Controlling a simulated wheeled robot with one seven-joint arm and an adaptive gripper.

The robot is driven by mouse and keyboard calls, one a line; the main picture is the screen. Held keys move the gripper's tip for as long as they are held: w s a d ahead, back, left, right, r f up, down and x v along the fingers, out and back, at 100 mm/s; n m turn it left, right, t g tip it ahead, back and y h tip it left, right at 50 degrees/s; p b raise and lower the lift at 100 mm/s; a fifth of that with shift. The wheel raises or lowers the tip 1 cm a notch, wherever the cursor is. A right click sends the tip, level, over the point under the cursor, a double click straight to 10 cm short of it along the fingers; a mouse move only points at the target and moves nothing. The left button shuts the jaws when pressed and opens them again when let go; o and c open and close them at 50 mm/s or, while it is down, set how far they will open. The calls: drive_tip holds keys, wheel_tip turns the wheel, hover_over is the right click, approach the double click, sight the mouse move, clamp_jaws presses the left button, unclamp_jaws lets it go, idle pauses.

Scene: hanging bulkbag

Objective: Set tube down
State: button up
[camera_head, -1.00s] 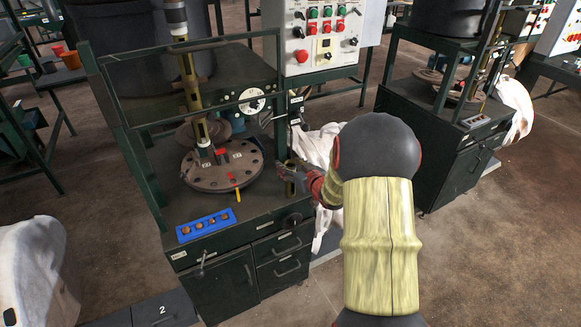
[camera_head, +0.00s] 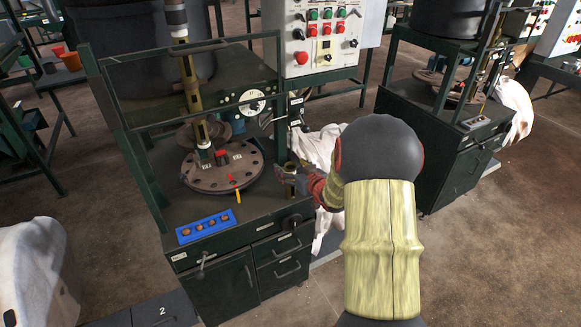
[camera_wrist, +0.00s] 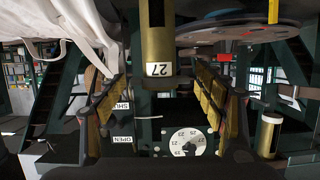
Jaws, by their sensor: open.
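A brass tube marked 27 (camera_wrist: 156,35) shows in the wrist view, which looks upside down. It is between the two spread fingers of my gripper (camera_wrist: 158,88), with a gap visible on each side. In the head view, the tube (camera_head: 291,168) looks upright on the dark cabinet top, right of the round disc. My gripper (camera_head: 286,178) is open at the tube there. The tube's foot is partly hidden by my fingers, so contact with the top cannot be told.
The round disc (camera_head: 215,180) carries a red block and a yellow-tipped lever. A blue tray (camera_head: 207,226) lies at the cabinet's front left. White cloth (camera_head: 318,148) hangs behind my gripper. A gauge (camera_wrist: 187,142) and another brass cylinder (camera_wrist: 269,135) show in the wrist view.

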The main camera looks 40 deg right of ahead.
drive_tip(key=p+v, duration=0.3)
drive_tip(key=v, duration=0.8)
drive_tip(key=s+a+r+g, duration=0.2)
drive_tip(key=a+r+g, duration=0.3)
drive_tip(key=a+r, duration=0.85)
drive_tip(key=s+a+r+n+g+y, duration=0.1)
drive_tip(key=s+a+n+g+y, duration=0.1)
drive_tip(key=s+a, duration=1.5)
drive_tip(key=a+g+y, duration=0.1)
drive_tip(key=a, duration=0.2)
drive_tip(key=shift+s+a+r+n+g+y, duration=0.25)
drive_tip(key=shift+s+n+g+y, duration=0.05)
drive_tip(key=shift+s+n, duration=0.1)
